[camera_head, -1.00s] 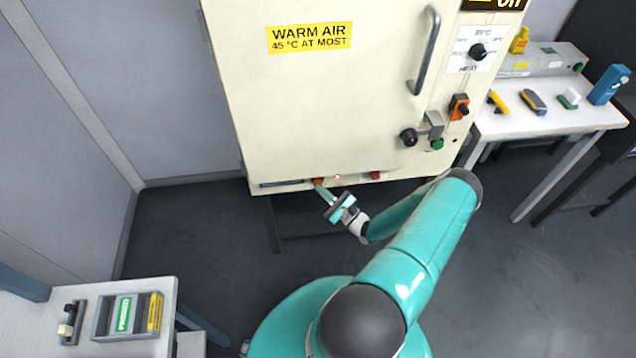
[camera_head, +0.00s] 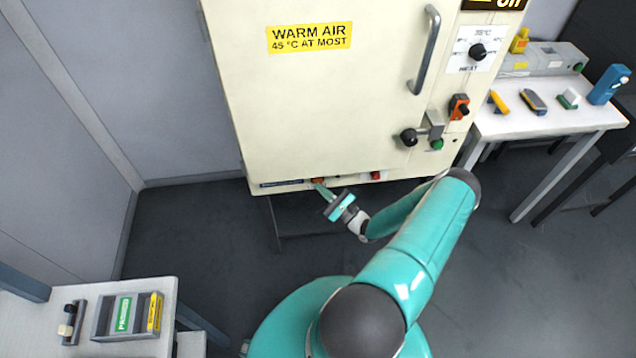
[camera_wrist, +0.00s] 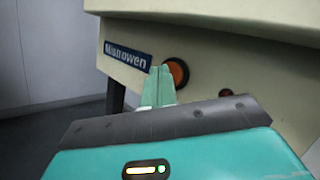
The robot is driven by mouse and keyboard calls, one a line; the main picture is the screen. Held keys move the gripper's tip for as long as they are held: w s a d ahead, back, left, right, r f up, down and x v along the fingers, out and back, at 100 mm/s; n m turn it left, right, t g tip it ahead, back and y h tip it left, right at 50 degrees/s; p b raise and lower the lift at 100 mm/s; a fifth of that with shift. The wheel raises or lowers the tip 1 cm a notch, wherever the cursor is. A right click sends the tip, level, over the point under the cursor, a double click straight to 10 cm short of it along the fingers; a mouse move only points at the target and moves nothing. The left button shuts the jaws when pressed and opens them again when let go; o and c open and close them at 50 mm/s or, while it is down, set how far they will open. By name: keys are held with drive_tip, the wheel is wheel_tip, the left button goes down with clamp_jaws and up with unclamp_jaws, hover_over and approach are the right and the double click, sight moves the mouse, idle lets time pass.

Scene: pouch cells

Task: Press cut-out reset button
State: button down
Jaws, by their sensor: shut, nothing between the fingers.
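An orange round button in a dark ring (camera_wrist: 176,73) sits on the lower front of the cream cabinet (camera_wrist: 215,65), right of a blue name plate (camera_wrist: 128,54). In the head view the button (camera_head: 317,181) is a small orange patch on the cabinet's bottom strip. My gripper (camera_wrist: 160,70) is shut and empty, its fingertips just left of the button in the wrist view. In the head view my gripper (camera_head: 319,186) overlaps the button's lower edge. I cannot tell whether the tips touch the button or its surround.
A small dark red round part (camera_wrist: 226,92) lies right of the button. A red switch (camera_head: 375,176) is further right on the strip. The cabinet door handle (camera_head: 425,50) stands out above. A bench (camera_head: 545,118) is at right and a white table (camera_head: 140,348) at lower left.

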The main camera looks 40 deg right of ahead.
drive_tip(key=shift+s+a, duration=0.5)
drive_tip(key=shift+s, duration=0.25)
drive_tip(key=s+a, duration=0.1)
drive_tip(key=s, duration=0.1)
drive_tip(key=s+a, duration=0.1)
drive_tip(key=s, duration=0.1)
drive_tip(key=shift+a, duration=0.4)
idle(0.6)
